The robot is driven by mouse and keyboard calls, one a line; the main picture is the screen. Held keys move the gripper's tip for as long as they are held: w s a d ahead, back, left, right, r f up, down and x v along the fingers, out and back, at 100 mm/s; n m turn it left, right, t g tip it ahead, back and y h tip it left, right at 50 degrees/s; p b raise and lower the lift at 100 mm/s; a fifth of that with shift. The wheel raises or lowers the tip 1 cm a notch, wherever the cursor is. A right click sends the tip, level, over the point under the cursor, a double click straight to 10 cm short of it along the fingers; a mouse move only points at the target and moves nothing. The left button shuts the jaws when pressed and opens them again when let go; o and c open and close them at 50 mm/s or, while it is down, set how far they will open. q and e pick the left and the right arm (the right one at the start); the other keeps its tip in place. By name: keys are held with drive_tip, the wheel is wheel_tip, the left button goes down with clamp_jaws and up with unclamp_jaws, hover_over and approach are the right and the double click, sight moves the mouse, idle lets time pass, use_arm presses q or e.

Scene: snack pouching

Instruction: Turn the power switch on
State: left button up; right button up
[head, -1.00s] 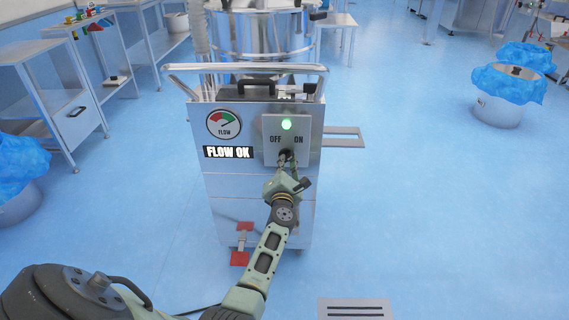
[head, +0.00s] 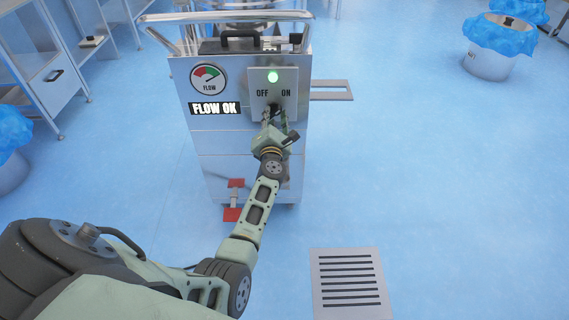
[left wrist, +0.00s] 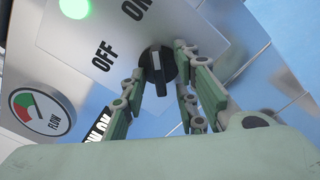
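The power switch is a black rotary knob (left wrist: 157,68) on a grey panel (head: 287,92) marked OFF and ON, on the front of a steel machine. In the head view the knob (head: 273,108) is partly hidden by my left gripper (head: 273,122). A round green light (head: 273,77) above it is lit. My left gripper also shows in the left wrist view (left wrist: 160,66). Its fingers stand apart on either side of the knob, with gaps to its raised bar. I cannot tell whether they touch the knob's rim. My right gripper is not in view.
A gauge (head: 208,78) marked FLOW and a sign (head: 214,108) reading FLOW OK are left of the panel. A red pedal (head: 233,214) is low on the machine. A floor drain (head: 349,286) lies in front. Blue-lined bins (head: 490,62) stand at both sides.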

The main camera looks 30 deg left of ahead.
use_arm(q)
drive_tip(key=s+d+n+b, duration=0.5)
drive_tip(key=s+n+b, duration=0.15)
drive_tip(key=n, duration=1.15)
drive_tip(key=s+d+f+m+h+p, duration=0.1)
drive_tip(key=d+f+m+h+p, duration=0.35)
drive_tip(key=m, duration=0.45)
drive_tip(key=s+d+f+m+h+p, duration=0.1)
drive_tip(key=s+d+f+m+p, duration=0.15)
drive_tip(key=d+m+p, duration=0.45)
drive_tip(key=s+d+f+m+g+h+p, duration=0.4)
drive_tip(key=s+f+m+p, duration=0.6)
drive_tip(key=m, duration=0.8)
drive_tip(key=shift+s+d+f+g+p, duration=0.4)
drive_tip(key=shift+s+d, duration=0.45)
drive_tip(key=shift+s, duration=0.65)
